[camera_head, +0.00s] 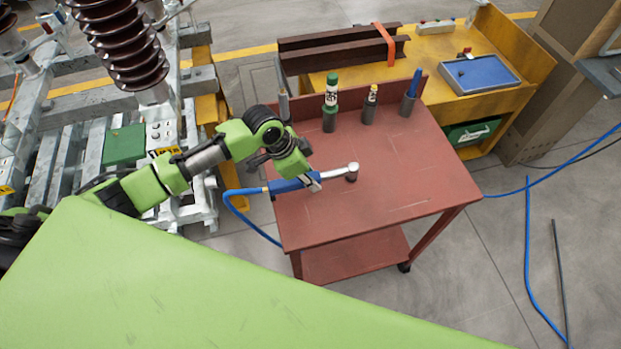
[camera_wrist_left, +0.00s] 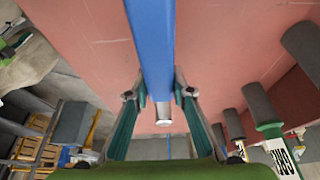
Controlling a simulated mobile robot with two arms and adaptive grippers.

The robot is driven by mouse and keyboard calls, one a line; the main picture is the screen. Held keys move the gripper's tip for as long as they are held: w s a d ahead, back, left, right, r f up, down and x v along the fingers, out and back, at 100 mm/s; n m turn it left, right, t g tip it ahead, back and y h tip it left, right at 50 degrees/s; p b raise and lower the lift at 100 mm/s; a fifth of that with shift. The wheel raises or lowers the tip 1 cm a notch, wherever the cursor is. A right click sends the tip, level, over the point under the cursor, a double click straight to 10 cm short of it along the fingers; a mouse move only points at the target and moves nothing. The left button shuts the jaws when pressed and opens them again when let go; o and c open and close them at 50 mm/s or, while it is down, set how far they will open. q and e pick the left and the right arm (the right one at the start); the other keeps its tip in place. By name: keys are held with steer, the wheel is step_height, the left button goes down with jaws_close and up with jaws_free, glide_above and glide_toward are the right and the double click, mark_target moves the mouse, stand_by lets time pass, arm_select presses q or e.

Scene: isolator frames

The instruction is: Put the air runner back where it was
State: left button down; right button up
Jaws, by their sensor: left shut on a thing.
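The air runner (camera_head: 295,184) has a blue handle, a silver neck and a head with a dark socket. A blue hose runs from its left end. My left gripper (camera_head: 312,181) is shut on the handle. The air runner lies level over the left part of the red cart top (camera_head: 400,200); I cannot tell whether it touches the surface. In the left wrist view the blue handle (camera_wrist_left: 152,45) runs between the two fingers of the left gripper (camera_wrist_left: 160,92). My right gripper is not in view.
Holders along the cart's back edge carry a green-and-white bottle (camera_head: 331,95), a yellow-capped bottle (camera_head: 371,95) and a blue item (camera_head: 413,85). A yellow bench (camera_head: 440,75) stands behind. Steel framework (camera_head: 60,115) stands at left. The cart's middle and right are clear.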

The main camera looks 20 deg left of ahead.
arm_select(q)
steer(key=shift+w+f, duration=0.1)
steer(key=shift+f, duration=0.6)
steer(key=c, duration=1.8)
jaws_free()
steer(key=shift+f, duration=0.15)
steer(key=shift+a, duration=0.1)
steer(key=b+v, duration=0.1)
steer(key=v, duration=1.1)
